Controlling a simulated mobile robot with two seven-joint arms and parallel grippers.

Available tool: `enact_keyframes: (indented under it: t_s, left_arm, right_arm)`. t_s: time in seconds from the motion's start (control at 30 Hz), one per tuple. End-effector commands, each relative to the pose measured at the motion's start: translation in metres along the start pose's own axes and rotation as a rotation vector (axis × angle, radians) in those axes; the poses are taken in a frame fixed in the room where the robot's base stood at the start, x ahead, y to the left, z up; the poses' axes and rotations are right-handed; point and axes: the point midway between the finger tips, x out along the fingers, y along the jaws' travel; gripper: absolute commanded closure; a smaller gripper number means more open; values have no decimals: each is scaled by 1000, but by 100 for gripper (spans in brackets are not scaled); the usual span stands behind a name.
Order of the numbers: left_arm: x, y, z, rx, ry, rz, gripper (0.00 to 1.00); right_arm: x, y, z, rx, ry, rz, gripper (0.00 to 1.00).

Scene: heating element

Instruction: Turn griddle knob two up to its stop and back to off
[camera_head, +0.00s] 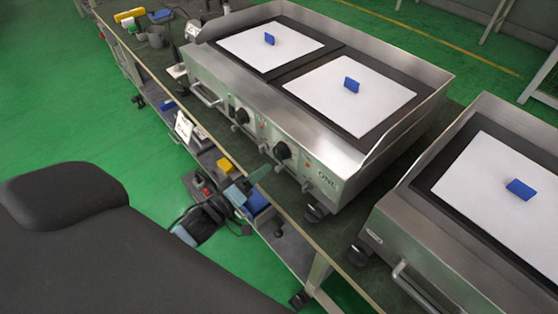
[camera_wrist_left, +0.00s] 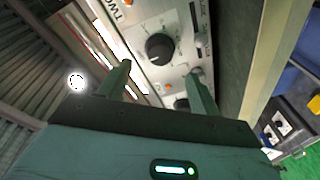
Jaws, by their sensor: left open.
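In the left wrist view a black round knob (camera_wrist_left: 160,48) sits on a steel panel, beside lettering that seems to read TWO (camera_wrist_left: 110,8). My left gripper (camera_wrist_left: 156,72), teal green, is open and empty. Its two fingers are apart, with the knob showing between and beyond their tips; I see no contact. A second dark knob (camera_wrist_left: 182,105) is partly hidden by the gripper. In the head view the middle griddle, lettered ONE, has two black knobs (camera_head: 242,116) (camera_head: 282,150). The right griddle (camera_head: 500,165) is cut off by the frame, with its knobs out of sight. My right gripper is not seen.
Blue blocks (camera_head: 351,85) stand on the white plates of the griddles. Taps (camera_head: 265,173) and a bar handle (camera_head: 207,96) stick out from the middle griddle's front. A bar handle (camera_head: 410,285) projects from the right griddle. Tools and boxes (camera_head: 227,165) lie on the lower shelf.

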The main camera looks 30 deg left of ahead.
Motion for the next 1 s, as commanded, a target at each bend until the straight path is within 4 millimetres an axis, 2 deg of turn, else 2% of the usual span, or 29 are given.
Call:
enact_keyframes:
  t_s: [0.17,0.63,0.8,1.0]
  left_arm:
    - [8,1,0,2,1,2,37]
    - [68,0,0,1,1,0,37]
    - [77,0,0,2,0,0,37]
    - [78,0,0,1,0,0,37]
  right_arm:
    - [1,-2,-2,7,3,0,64]
    - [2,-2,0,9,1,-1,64]
    - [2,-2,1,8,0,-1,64]
    - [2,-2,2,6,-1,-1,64]
